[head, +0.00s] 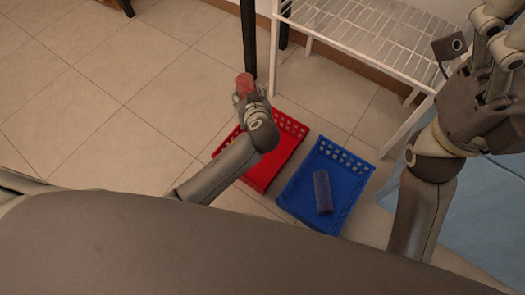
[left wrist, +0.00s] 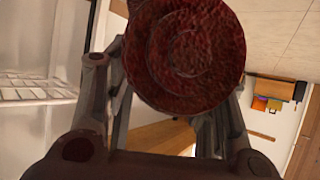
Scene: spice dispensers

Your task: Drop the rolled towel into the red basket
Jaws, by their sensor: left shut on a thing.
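The rolled towel (head: 245,86) is reddish and held upright in my left gripper (head: 248,95), which is shut on it. In the left wrist view the towel's spiral end (left wrist: 190,50) fills the upper middle, between the gripper's fingers (left wrist: 180,110). The red basket (head: 290,130) stands on the floor, partly hidden behind my left gripper and forearm. The towel appears above the basket's far left edge in the head view; its height is hard to judge. My right gripper (head: 492,75) is raised at the upper right, its fingertips unclear.
A blue basket (head: 341,160) stands right of the red one, with a dark blue rolled towel (head: 322,191) in it. A white wire rack (head: 365,35) stands behind the baskets. Dark legs (head: 248,40) rise near the towel. The tiled floor at left is clear.

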